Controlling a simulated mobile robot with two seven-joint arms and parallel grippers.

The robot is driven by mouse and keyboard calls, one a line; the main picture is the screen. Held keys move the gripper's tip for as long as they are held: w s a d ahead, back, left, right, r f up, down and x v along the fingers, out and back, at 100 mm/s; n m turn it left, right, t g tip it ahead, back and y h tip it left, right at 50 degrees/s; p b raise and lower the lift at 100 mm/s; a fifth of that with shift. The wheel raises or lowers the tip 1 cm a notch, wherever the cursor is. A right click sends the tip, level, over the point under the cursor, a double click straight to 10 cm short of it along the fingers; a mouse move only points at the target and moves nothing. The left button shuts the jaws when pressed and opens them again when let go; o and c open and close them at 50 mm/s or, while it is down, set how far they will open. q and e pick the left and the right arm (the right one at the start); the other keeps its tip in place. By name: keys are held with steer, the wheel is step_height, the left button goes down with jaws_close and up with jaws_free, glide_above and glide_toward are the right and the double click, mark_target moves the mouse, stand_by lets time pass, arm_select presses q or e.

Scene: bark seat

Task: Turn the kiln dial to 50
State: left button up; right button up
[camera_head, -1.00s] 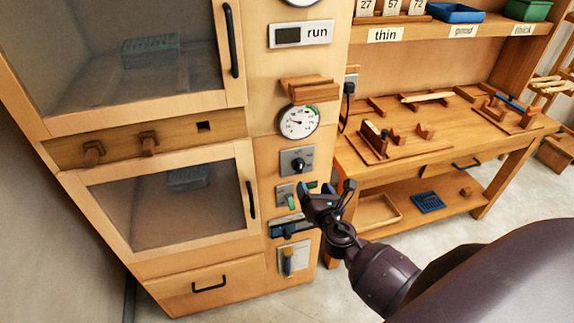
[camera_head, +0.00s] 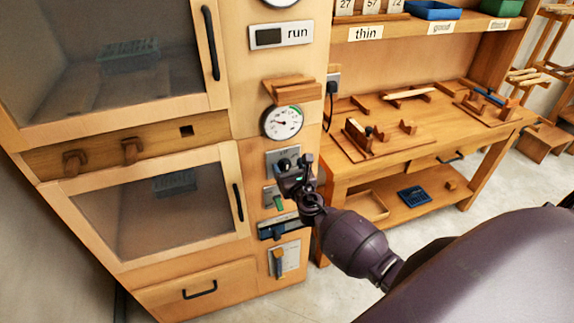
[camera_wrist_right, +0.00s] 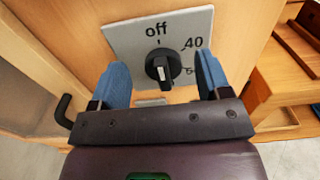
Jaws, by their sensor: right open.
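The kiln dial is a black knob (camera_wrist_right: 160,67) on a grey plate (camera_wrist_right: 190,25) on the wooden kiln front. In the right wrist view the plate reads "off" at the top and "40" to the right, with a partly hidden mark starting with 5 below it. The knob's white pointer line shows on its lower half; which mark it selects I cannot tell. My right gripper (camera_wrist_right: 160,82) is open, its two blue fingers on either side of the knob and apart from it. In the head view my right gripper (camera_head: 297,172) covers part of the dial plate (camera_head: 277,158). My left gripper is out of view.
A workbench (camera_head: 400,160) stands to the right.

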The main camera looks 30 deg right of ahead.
steer(key=shift+x, duration=0.85)
steer(key=c, duration=0.9)
